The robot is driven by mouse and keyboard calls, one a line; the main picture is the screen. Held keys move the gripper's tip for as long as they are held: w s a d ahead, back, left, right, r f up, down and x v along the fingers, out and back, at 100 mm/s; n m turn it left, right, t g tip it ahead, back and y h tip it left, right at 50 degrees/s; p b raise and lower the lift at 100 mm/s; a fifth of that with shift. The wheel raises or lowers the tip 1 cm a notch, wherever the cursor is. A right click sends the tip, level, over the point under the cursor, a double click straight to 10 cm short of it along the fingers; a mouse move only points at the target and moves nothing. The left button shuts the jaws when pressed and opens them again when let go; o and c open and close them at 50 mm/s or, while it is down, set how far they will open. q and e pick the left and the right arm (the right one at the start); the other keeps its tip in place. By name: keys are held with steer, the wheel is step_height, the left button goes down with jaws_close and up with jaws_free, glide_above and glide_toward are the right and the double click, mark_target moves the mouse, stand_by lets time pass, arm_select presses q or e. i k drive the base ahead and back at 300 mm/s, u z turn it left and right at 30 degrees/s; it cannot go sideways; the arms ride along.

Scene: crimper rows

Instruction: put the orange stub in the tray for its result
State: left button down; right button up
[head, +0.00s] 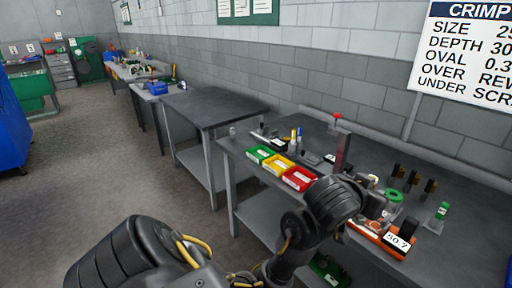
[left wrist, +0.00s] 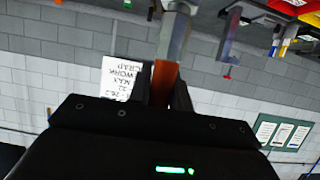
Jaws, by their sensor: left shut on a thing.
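The orange stub (left wrist: 165,78) is between the two dark fingers of my left gripper (left wrist: 163,93) in the left wrist view, and the gripper is shut on it. A silver, sleeve-like piece (left wrist: 175,35) is in line with the stub's far end; I cannot tell if they are joined. In the head view my left arm reaches over the bench's right half, and its own wrist hides the fingers and stub. Green (head: 260,154), yellow (head: 279,166) and red (head: 299,179) trays stand in a row left of the arm. My right gripper is not in view.
An orange-based device (head: 372,236) with a display reading 30.7 (head: 398,241) is at the bench front. Dark posts (head: 412,181), a green ring (head: 394,196) and a green-topped piece (head: 441,211) stand nearby. A red-topped upright (head: 341,150) stands behind the trays. A crimp sign (head: 468,50) hangs above.

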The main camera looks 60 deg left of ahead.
mark_target(278, 167)
steer(key=u, duration=0.9)
steer(key=i, duration=1.15)
steer(key=u, duration=0.25)
